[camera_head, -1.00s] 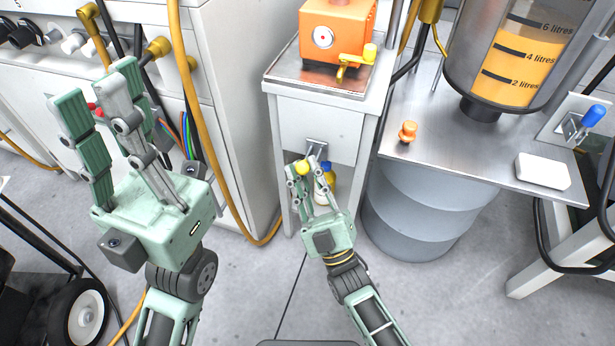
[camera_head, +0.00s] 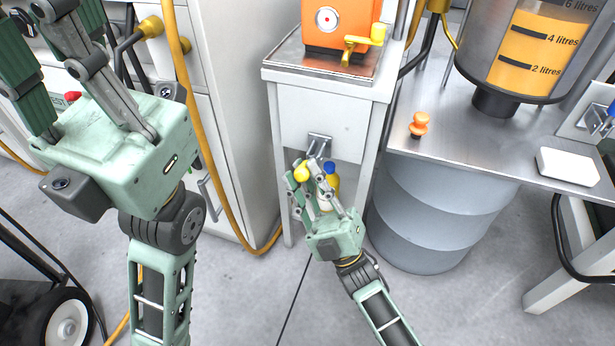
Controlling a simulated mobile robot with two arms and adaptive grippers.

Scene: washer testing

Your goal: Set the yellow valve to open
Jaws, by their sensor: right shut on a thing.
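The yellow valve's round yellow knob (camera_head: 302,173) shows below a grey metal mount (camera_head: 318,145) on the front of the white stand. Most of its lever is hidden behind my fingers. My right gripper (camera_head: 308,180) is shut on the valve, with its fingers around the knob end. My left gripper (camera_head: 48,35) is raised at the upper left, its fingers apart and empty, the tips partly cut off by the frame edge.
A white stand (camera_head: 300,100) carries an orange device (camera_head: 340,22) with a yellow handle. A blue-capped bottle (camera_head: 329,180) is behind my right fingers. A steel table (camera_head: 480,150) with an orange knob (camera_head: 419,123) and a grey drum (camera_head: 430,215) stand to the right. A yellow hose (camera_head: 205,140) hangs at left.

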